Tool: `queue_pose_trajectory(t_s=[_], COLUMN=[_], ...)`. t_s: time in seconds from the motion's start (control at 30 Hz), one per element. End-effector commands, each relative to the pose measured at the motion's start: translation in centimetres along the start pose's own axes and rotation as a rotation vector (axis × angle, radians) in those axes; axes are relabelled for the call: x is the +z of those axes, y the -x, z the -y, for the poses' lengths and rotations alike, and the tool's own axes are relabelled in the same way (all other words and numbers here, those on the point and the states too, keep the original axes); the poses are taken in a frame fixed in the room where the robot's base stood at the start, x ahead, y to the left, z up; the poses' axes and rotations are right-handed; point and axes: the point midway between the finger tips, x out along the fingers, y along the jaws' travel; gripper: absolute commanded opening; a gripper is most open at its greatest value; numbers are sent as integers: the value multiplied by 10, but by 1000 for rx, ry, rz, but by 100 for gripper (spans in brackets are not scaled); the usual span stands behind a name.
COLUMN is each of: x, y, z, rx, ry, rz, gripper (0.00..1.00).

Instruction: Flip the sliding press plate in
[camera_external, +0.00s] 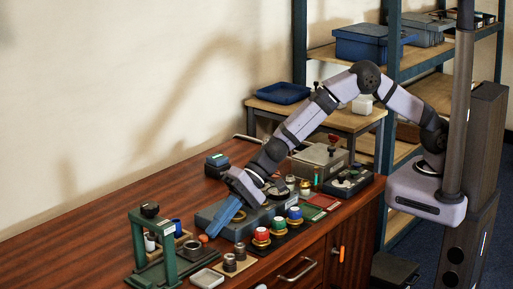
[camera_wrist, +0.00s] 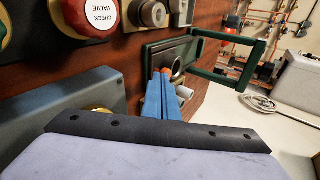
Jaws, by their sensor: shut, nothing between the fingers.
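The green press (camera_external: 168,248) stands at the left of the bench, with two uprights, a crossbar and a black knob on top. In the wrist view its green frame (camera_wrist: 228,76) lies beyond my fingers. I cannot surely pick out the sliding press plate; a dark recessed panel with a green rim (camera_wrist: 187,50) shows at the frame's base. My gripper (camera_external: 213,232) has blue fingers, shut and empty, pointing down and left, to the right of the press. In the wrist view my gripper (camera_wrist: 164,78) appears just before a small orange knob (camera_wrist: 166,71).
A blue-grey case (camera_external: 232,226) lies under and beside my gripper. Metal cylinders (camera_external: 235,262) and a small white tray (camera_external: 206,278) are near the front edge. The bench's far left is clear.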

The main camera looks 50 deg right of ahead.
Motion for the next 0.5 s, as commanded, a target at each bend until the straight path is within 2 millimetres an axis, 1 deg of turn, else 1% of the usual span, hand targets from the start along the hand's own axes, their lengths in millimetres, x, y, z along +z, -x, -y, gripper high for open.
queue_pose_trajectory(t_s=[0.37, 0.5], x=[0, 1], y=[-1, -6], z=[1, 6], rx=[0, 1], ry=[0, 3], rz=[0, 2], gripper=[0, 0])
